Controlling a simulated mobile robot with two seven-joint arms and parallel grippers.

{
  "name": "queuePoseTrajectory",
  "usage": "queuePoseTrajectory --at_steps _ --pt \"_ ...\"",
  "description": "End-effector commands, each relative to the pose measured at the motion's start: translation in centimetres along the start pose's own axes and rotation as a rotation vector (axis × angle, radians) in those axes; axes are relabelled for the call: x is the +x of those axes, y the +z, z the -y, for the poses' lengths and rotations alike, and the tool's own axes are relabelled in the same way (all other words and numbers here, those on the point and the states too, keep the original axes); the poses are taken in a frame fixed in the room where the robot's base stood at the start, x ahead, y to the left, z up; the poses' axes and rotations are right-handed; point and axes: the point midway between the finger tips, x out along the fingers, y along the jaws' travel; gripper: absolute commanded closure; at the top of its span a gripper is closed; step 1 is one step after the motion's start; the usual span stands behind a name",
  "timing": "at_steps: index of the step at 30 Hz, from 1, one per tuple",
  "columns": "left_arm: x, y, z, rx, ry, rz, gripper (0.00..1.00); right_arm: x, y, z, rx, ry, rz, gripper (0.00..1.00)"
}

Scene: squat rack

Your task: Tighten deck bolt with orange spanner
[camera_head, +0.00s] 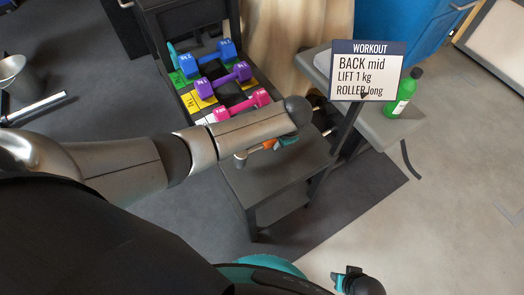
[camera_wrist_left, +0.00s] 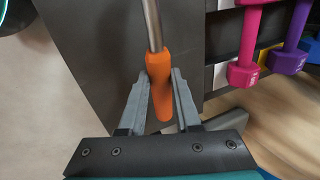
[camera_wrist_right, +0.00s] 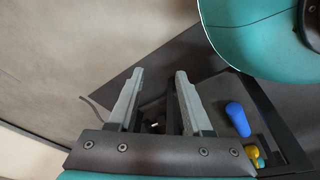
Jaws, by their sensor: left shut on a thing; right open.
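My left gripper (camera_wrist_left: 162,78) is shut on the orange handle of the spanner (camera_wrist_left: 161,95). The spanner's metal shaft points away from the gripper to the top of the left wrist view, where its far end is cut off. In the head view a little of the orange handle (camera_head: 268,144) shows beside my left arm, above a dark grey flat top (camera_head: 275,180). My right gripper (camera_wrist_right: 160,78) is open and empty. I cannot make out the deck bolt in any view.
Blue (camera_head: 217,55), purple (camera_head: 225,80) and pink (camera_head: 242,106) dumbbells lie on a rack behind my left arm. A workout sign (camera_head: 366,70) and green bottle (camera_head: 404,92) stand at the right. A blue-handled object (camera_wrist_right: 237,118) shows in the right wrist view.

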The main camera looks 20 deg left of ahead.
Motion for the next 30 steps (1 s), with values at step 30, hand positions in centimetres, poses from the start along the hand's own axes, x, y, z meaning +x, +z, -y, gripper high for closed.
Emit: queuePoseTrajectory --at_steps 30 --pt "-3.1 -0.1 1.1 0.0 -0.001 -0.002 1.0 2.4 7.0 -3.1 -0.011 0.037 0.013 0.5"
